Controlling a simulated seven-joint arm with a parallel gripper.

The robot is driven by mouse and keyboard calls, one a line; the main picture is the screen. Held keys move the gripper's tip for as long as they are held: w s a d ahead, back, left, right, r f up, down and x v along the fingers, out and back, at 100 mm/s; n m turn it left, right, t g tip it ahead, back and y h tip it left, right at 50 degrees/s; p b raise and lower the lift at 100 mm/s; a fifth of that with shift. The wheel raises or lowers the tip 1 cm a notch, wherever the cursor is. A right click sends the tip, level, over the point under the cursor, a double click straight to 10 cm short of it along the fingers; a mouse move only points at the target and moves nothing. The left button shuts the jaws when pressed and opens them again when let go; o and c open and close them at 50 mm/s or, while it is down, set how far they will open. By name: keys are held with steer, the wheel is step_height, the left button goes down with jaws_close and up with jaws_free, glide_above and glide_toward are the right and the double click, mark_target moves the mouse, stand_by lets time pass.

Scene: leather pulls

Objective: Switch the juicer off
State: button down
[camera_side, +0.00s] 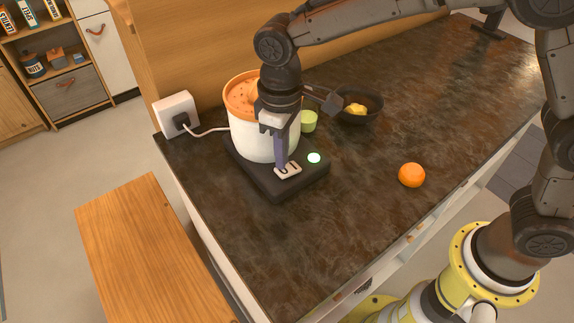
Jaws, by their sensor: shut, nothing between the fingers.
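The juicer (246,140) stands at the left end of the dark counter, with a white body, an orange top and a black base. A pale rocker switch (288,169) sits on the front of the base. A round light (314,158) right of the switch glows pale green. My gripper (283,168) is shut and empty, pointing down with its fingertips at the switch. I cannot tell whether they touch it or which way the switch is tipped. My gripper hides part of the juicer's front and top.
A white socket box (176,112) with a plugged-in cord is left of the juicer. An orange (412,175) lies to the right. The counter (300,240) in front is clear.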

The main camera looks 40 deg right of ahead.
steer(key=shift+f, duration=0.95)
stand_by(0.4)
steer(key=shift+r, duration=3.6)
